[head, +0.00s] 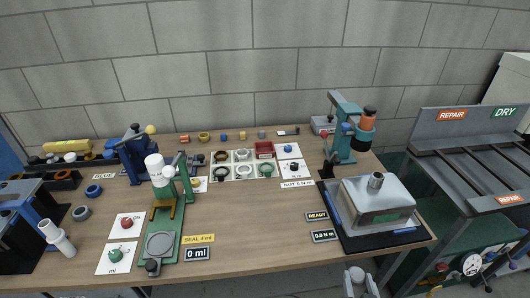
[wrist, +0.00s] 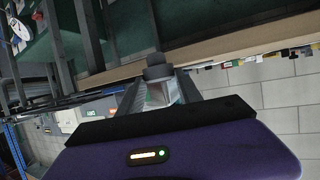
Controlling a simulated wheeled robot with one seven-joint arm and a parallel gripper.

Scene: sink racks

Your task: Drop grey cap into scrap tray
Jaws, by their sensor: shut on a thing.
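My gripper (head: 360,284) is at the bottom of the head view, in front of the table's near edge and away from the tabletop items. In the wrist view its fingers (wrist: 158,90) are closed on a small dark grey cap (wrist: 156,68) held at their tips. The grey cap also shows between the fingers in the head view (head: 357,273). No tray in view carries a readable scrap label. A small red tray (head: 264,146) stands at the back middle of the table, but I cannot tell whether it is the scrap tray.
The wooden table (head: 260,220) has free room at its front middle. A green press stand (head: 165,245) is left of it, a metal box (head: 376,205) on a black mat is right. A teal press (head: 345,130) stands behind. A grey rack (head: 470,150) is at far right.

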